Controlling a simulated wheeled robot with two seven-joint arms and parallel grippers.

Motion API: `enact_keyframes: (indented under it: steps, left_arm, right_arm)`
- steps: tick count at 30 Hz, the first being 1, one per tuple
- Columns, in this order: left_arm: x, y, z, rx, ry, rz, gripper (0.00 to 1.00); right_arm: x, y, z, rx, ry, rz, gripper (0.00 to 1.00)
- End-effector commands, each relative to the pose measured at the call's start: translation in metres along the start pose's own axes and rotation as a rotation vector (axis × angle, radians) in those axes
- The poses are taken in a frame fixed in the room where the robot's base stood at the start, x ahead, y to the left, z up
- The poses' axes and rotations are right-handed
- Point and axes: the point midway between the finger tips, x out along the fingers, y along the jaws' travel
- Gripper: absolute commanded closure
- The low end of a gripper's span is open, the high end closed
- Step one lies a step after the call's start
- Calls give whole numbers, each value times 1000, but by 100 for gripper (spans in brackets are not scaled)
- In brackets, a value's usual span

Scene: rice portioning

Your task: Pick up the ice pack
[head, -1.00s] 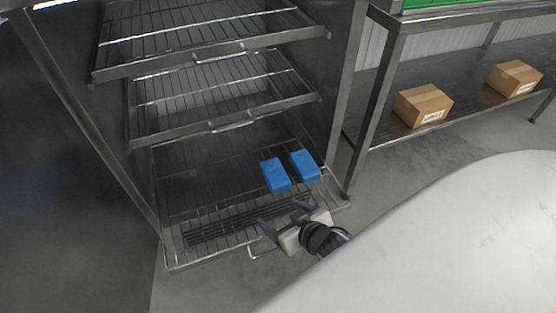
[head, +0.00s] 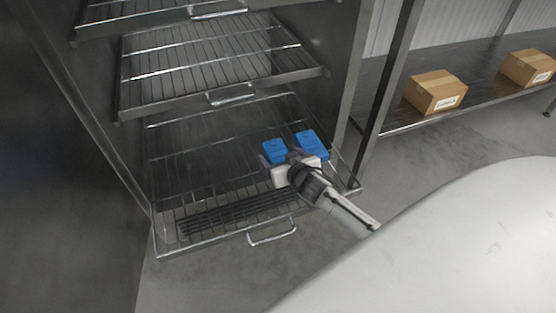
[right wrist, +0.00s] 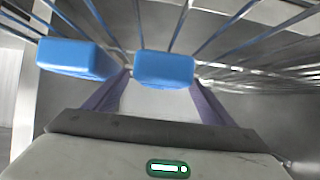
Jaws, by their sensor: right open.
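Two blue ice packs rest on the lowest wire rack. The left ice pack (head: 274,149) is directly in front of my right gripper (head: 280,159), which partly covers it. The right ice pack (head: 313,144) lies just beside it. In the right wrist view the nearer ice pack (right wrist: 164,69) appears between the tips of my open right gripper (right wrist: 159,88). The other ice pack (right wrist: 76,58) is to the left, outside the fingers. I cannot tell whether a finger touches the nearer pack. My left gripper is not in view.
The lowest rack (head: 200,175) is pulled out and has a front handle (head: 272,232). Another wire rack (head: 215,70) hangs above it. A metal post (head: 385,90) stands to the right, with cardboard boxes (head: 435,93) on a shelf beyond.

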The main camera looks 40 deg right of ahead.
Motion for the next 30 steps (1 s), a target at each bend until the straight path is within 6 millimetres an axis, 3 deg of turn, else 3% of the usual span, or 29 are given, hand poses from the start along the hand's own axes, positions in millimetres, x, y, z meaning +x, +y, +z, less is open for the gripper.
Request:
enact_keyframes:
  steps: [4,12,22,30]
  left_arm:
    - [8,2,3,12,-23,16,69]
    - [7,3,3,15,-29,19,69]
    - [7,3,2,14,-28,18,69]
    - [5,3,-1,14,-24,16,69]
  right_arm:
    - [19,0,2,0,0,-1,23]
    - [20,0,0,1,-1,-1,23]
    - [20,0,1,0,-1,-1,77]
    - [18,0,-6,1,3,-2,77]
